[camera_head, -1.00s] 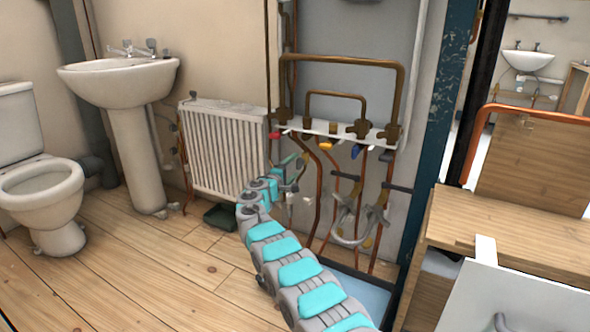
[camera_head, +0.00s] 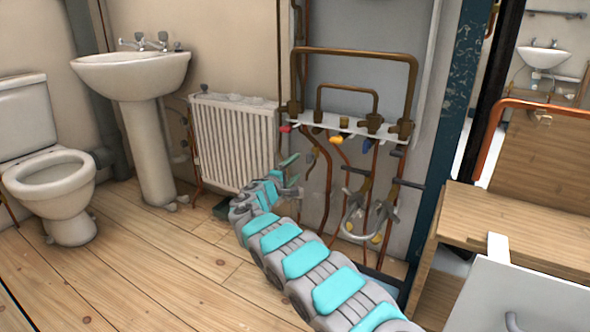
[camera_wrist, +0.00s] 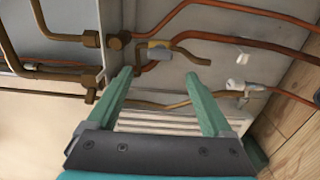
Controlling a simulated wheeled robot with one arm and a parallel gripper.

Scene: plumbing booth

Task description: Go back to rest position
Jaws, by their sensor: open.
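My gripper (camera_wrist: 162,95) is open and empty in the wrist view, with its two green fingers spread apart. Behind the fingers are copper pipes (camera_wrist: 230,50), and the white radiator (camera_wrist: 165,123) shows between them. In the head view my gripper (camera_head: 291,170) is small and partly hidden by my grey and turquoise arm, which reaches from the lower right toward the pipework. The gripper is in front of the gap between the radiator (camera_head: 234,142) and the pipes. It holds nothing.
The valve manifold (camera_head: 345,124) and its pipes stand right of my gripper. A sink (camera_head: 132,75) and toilet (camera_head: 55,185) are at the left. A wooden bench (camera_head: 520,230) and white panel (camera_head: 535,295) are at the right. The wooden floor (camera_head: 150,275) at the left is clear.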

